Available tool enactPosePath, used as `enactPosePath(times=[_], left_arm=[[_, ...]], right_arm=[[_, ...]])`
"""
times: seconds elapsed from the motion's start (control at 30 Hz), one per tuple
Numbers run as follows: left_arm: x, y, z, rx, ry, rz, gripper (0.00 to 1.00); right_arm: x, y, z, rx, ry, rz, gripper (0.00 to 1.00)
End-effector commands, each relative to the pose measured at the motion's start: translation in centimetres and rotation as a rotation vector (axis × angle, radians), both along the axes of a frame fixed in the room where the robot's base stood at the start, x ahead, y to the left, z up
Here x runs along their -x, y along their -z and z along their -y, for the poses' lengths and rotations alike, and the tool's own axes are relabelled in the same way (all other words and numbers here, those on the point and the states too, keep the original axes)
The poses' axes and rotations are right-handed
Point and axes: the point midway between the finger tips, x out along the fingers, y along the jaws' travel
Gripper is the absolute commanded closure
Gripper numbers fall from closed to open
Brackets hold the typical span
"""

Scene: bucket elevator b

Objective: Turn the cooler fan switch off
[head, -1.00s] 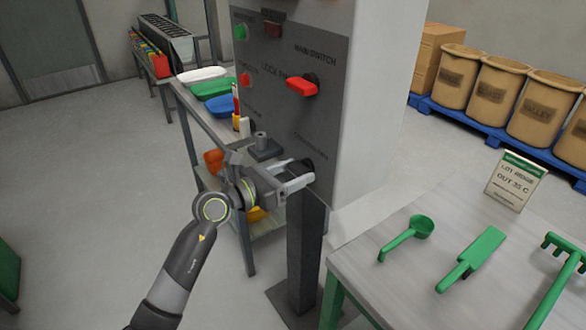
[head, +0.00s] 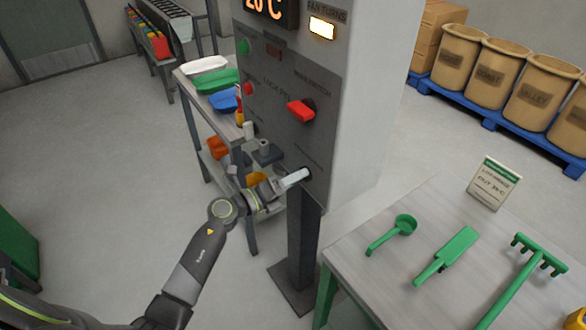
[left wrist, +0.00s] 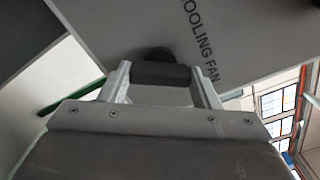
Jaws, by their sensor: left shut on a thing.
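The cooler fan switch is a black knob (left wrist: 160,73) low on the grey control panel (head: 285,140), beside the lettering "COOLING FAN" in the left wrist view. My left gripper (head: 302,176) is at the panel's lower edge in the head view, where its fingers hide the knob. In the left wrist view its two fingers (left wrist: 160,85) stand on either side of the knob, shut on it. The lettering runs slanted in that view. A lamp (head: 322,27) under "FAN TURNS" glows, beside an orange temperature display (head: 268,10). My right gripper is not in view.
A red main switch knob (head: 301,110) sits above my gripper on the panel. A shelf cart with trays (head: 220,82) stands left behind the post (head: 303,250). A table (head: 400,275) with green tools and a sign (head: 494,183) is at right.

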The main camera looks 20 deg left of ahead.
Motion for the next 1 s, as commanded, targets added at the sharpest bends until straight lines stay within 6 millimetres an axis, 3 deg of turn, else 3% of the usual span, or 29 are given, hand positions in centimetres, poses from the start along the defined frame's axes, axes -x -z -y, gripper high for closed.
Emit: enactPosePath(times=[0.03,0.4,1.0], left_arm=[[0.0,-0.6,0.0,0.035,-0.002,-0.031,0.67],[0.0,-0.4,0.0,0.286,-0.001,-0.225,0.66],[0.0,0.0,0.0,0.456,-0.001,-0.356,0.66]], right_arm=[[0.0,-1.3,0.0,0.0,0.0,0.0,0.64],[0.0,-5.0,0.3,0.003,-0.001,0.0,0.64],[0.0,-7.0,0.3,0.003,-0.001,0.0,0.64]])
